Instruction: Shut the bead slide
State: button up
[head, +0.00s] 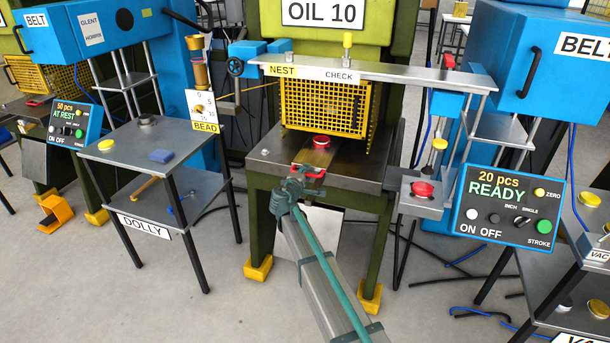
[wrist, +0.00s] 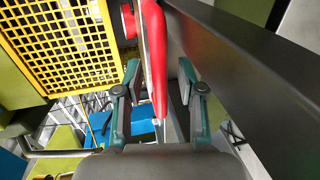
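The BEAD sign (head: 205,126) hangs under a small white scale plate (head: 201,104) on the left of the press, below an amber tube (head: 201,73). I cannot tell for sure which part is the bead slide. My gripper (head: 297,179) is at the front edge of the press table, at a red handle (head: 316,173) in front of a brownish strip on the table. In the wrist view, the red handle (wrist: 156,60) stands between my two fingers (wrist: 158,85), which are apart with a gap on each side. My gripper partly hides the handle in the head view.
A yellow mesh guard (head: 325,106) stands behind a red knob (head: 321,141) on the press table (head: 269,155). The NEST CHECK bar (head: 370,73) crosses above. A control box reading READY (head: 508,208) stands right, the DOLLY table (head: 117,150) left.

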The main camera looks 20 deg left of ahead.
jog(key=v, duration=1.2)
